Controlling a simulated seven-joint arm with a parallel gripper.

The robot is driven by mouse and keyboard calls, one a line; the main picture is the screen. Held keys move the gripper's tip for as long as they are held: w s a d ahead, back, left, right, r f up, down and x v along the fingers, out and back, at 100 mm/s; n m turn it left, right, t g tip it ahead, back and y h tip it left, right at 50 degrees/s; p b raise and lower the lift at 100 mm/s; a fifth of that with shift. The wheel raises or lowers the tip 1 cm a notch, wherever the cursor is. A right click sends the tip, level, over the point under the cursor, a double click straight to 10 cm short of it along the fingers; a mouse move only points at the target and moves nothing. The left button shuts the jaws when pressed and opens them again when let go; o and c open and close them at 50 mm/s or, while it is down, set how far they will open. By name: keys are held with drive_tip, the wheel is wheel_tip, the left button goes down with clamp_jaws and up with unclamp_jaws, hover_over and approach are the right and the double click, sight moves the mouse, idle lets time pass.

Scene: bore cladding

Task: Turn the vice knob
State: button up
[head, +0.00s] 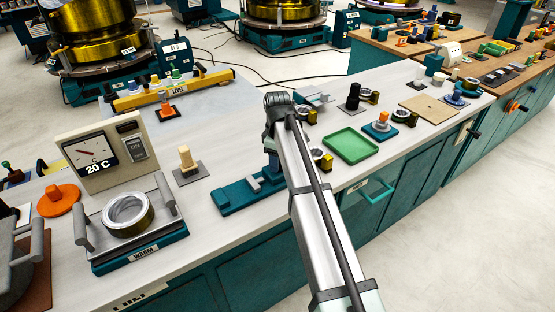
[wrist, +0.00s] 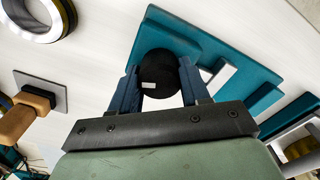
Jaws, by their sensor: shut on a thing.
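The vice has a teal base (head: 238,196) on the white bench, just left of my forearm in the head view. The base (wrist: 225,45) fills the upper right of the wrist view. The black round vice knob (wrist: 163,66) has a small white mark on its face. My gripper (wrist: 160,90) has its two blue fingers on either side of the knob, shut on it. In the head view my gripper (head: 271,163) shows only in part, and my arm hides the knob and part of the vice.
Left of the vice are a wooden peg (head: 186,158) on a grey plate and a WARM unit (head: 140,249) holding a metal ring (head: 128,214). A green tray (head: 352,146) lies right of my arm. Bare bench shows in front of the peg.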

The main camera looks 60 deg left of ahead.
drive_tip(key=o, duration=1)
drive_tip(key=shift+o, duration=0.2)
drive_tip(key=shift+r, duration=0.1)
wheel_tip(320, 180, up, 14)
